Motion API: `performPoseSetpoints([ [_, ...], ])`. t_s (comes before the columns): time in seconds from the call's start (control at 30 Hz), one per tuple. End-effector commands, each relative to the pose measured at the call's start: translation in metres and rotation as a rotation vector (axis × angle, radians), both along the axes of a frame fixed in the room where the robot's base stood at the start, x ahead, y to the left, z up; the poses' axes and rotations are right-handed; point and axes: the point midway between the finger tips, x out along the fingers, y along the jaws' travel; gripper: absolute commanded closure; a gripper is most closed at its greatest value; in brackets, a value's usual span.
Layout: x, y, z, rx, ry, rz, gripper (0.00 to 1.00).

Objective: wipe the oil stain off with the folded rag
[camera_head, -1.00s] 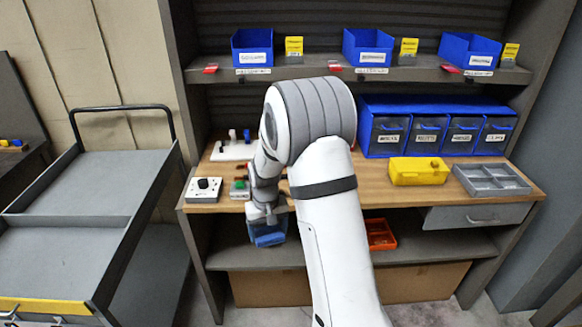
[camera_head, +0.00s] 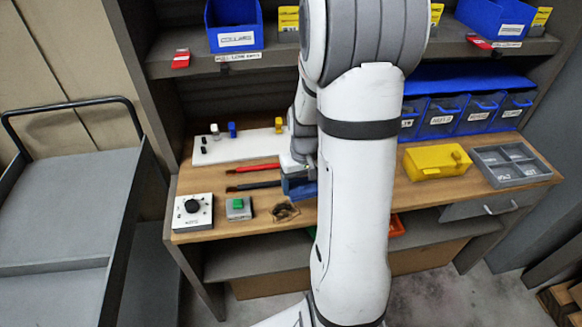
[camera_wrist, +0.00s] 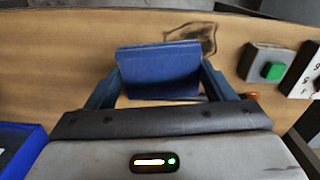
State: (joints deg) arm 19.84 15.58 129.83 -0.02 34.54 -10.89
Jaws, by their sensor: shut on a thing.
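The folded blue rag (camera_wrist: 158,72) is held between the two fingers of my gripper (camera_wrist: 161,68) in the wrist view. In the head view the rag (camera_head: 300,188) shows beside my arm, over the wooden bench, and my arm hides most of the gripper. The oil stain (camera_head: 285,211) is a dark brown patch near the bench's front edge, just in front and left of the rag. In the wrist view the stain (camera_wrist: 207,38) lies just beyond the rag, which partly covers it. I cannot tell whether the rag touches the bench.
A green-button box (camera_head: 238,208) and a dial box (camera_head: 193,211) stand left of the stain. Red and black tools (camera_head: 252,185) lie behind it, before a white board (camera_head: 235,147). A yellow box (camera_head: 437,161) and grey tray (camera_head: 513,166) are at right.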

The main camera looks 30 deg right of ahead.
Motion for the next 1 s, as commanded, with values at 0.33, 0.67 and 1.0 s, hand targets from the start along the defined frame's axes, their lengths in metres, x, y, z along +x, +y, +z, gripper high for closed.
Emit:
performPoseSetpoints([
  [0.33, 0.000, 0.003, -0.023, 0.000, 0.001, 0.009, 0.42],
  [0.67, 0.000, 0.003, -0.056, 0.000, 0.001, 0.010, 0.42],
  [1.0, 0.000, 0.003, -0.060, 0.000, 0.000, 0.010, 0.42],
])
